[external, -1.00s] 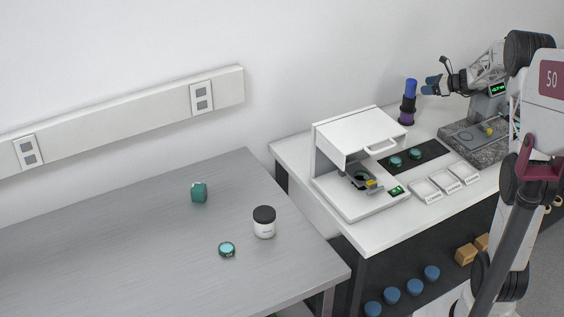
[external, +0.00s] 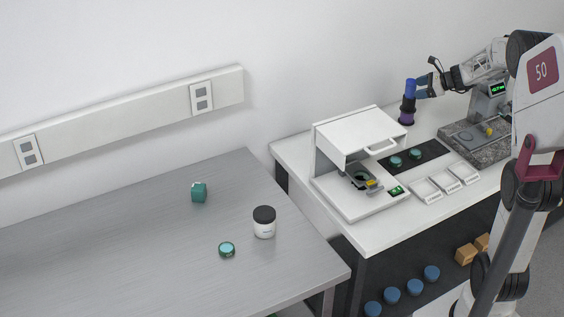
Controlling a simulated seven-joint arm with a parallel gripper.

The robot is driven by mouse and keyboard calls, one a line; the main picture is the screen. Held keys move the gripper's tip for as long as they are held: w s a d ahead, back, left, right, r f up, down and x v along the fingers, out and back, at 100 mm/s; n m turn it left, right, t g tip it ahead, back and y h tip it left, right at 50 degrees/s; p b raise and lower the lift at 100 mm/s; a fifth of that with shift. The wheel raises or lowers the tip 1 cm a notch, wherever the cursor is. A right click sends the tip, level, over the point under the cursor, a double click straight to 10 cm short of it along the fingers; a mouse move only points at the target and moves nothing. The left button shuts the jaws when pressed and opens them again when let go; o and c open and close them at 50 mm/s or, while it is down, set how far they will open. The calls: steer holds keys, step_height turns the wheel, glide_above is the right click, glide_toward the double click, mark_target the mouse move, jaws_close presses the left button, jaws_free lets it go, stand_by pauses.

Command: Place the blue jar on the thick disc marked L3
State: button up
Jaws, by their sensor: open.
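A tall blue-topped cylinder (external: 410,90) with a dark and purple lower part stands upright at the back of the white bench. My gripper (external: 419,88) is open at its upper blue part, from the right; I cannot tell whether the fingers touch it. Several blue round jars (external: 415,287) sit on the shelf under the bench. Teal discs lie on a black mat (external: 434,147): one to the left (external: 396,162) and one to the right (external: 415,154). Another teal disc (external: 227,249) lies on the grey table. No L3 mark is legible.
A white open-fronted instrument (external: 360,135) stands left of the mat. Small white trays (external: 427,190) line the bench front. A granite-based stand (external: 478,140) is below my arm. The grey table (external: 110,240) holds a black-lidded white jar (external: 264,222) and a teal block (external: 199,192).

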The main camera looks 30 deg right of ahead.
steer(key=s+a+r+n+g+h, duration=0.1)
steer(key=s+a+r+n+g, duration=0.2)
steer(key=s+a+n, duration=0.55)
steer(key=s+a+r+n+g+h, duration=0.1)
steer(key=s+a+r+n+g, duration=0.25)
steer(key=s+a, duration=0.9)
steer(key=s+a+f+n+h, duration=0.1)
steer(key=s+a+n+h, duration=0.2)
steer(key=s+n, duration=0.3)
steer(key=s+a+f+n+h, duration=0.2)
steer(key=s+n, duration=0.5)
steer(key=s, duration=1)
steer(key=shift+s+a+n+h, duration=0.3)
steer(key=shift+a+h, duration=0.1)
steer(key=shift+h, duration=0.2)
